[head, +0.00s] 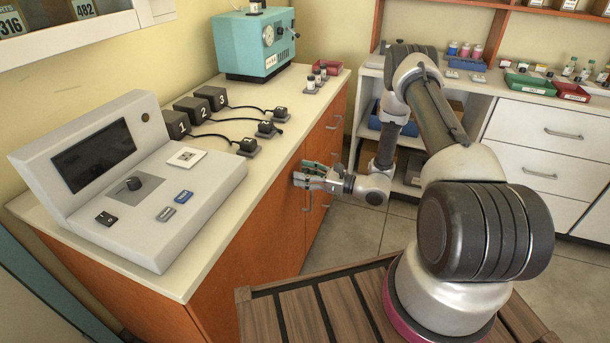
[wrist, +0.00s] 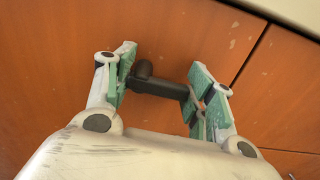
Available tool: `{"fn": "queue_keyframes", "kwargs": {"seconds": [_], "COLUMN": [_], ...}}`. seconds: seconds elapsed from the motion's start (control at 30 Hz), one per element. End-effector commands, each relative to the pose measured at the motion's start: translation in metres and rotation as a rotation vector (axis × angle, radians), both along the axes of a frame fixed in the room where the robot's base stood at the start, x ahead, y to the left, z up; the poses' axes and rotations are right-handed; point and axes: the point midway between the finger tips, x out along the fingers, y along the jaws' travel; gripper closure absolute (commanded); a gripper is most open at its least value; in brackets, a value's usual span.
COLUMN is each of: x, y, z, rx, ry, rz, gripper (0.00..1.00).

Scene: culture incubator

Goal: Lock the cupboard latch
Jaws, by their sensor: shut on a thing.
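The cupboard (head: 262,235) has orange-brown wooden doors under the cream counter. In the wrist view the cupboard latch (wrist: 158,87) is a dark bar-shaped knob on the wooden front (wrist: 60,60), close to the seam between two panels. My gripper (wrist: 160,92) has its green-padded fingers at the two ends of the latch and is shut on it. In the head view my gripper (head: 312,178) is at the cupboard front, just below the counter edge, and covers the latch there.
The counter (head: 300,100) holds a grey control console (head: 130,180), several black blocks with cables and a teal device (head: 255,42). A shelf unit with white drawers (head: 545,130) stands at the right. Tiled floor (head: 350,228) is clear between.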

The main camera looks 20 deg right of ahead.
Motion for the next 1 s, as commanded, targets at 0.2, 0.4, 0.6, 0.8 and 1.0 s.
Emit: {"fn": "queue_keyframes", "kwargs": {"seconds": [0.2,0.4,0.6,0.8,1.0], "x": [0.0000,0.0001,0.0002,0.0002,0.0000], "y": [0.0000,0.0001,0.0000,0.0000,0.0001], "z": [0.0009,0.0011,0.0012,0.0012,0.0011], "rx": [-0.029,-0.035,-0.035,-0.035,-0.035], "ry": [-0.040,-0.049,-0.049,-0.049,-0.048], "rz": [-0.001,-0.001,0.000,0.000,0.000], "gripper": [0.70,0.70,0.70,0.23,0.23]}}
